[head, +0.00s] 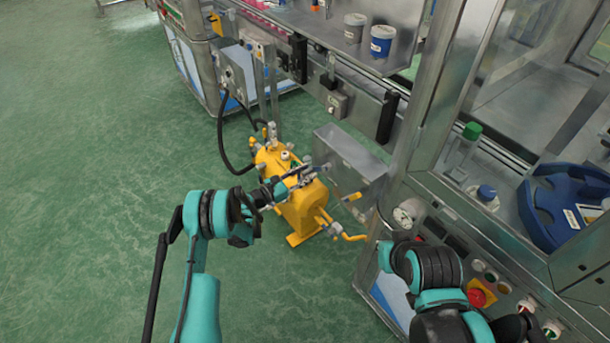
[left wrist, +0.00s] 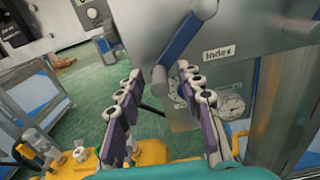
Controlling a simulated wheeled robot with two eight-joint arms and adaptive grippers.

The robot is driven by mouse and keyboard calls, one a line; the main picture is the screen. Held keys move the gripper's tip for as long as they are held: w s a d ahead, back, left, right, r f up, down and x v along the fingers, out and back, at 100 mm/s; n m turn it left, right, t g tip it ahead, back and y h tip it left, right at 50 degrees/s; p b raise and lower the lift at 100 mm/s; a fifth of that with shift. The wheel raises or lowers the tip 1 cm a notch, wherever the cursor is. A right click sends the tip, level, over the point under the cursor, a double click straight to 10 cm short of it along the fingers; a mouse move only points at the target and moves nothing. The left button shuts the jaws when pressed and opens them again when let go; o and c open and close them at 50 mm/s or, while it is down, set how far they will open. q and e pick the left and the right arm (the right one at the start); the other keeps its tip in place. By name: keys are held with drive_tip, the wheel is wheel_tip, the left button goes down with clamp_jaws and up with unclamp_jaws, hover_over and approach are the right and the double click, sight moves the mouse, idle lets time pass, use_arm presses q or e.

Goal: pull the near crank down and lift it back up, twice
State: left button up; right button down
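The near crank (left wrist: 181,38) shows in the left wrist view as a blue arm with rounded metal ends, slanting across a grey box (left wrist: 235,25) labelled "Index". My left gripper (left wrist: 160,85) is open, its two purple-padded fingers spread to either side of the crank's lower metal end. I cannot tell whether they touch it. In the head view, my left gripper (head: 302,174) is over the yellow machine (head: 300,210), beside the grey box (head: 350,155); the crank is hard to make out there. My right arm is at the lower right, and its fingers do not show.
A control panel (head: 500,285) with a red knob and gauge stands at the right. A yellow-handled lever (head: 352,197) is close right of the gripper. Green floor is free at the left.

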use_arm(q)
drive_tip(key=shift+c, duration=0.4)
clamp_jaws()
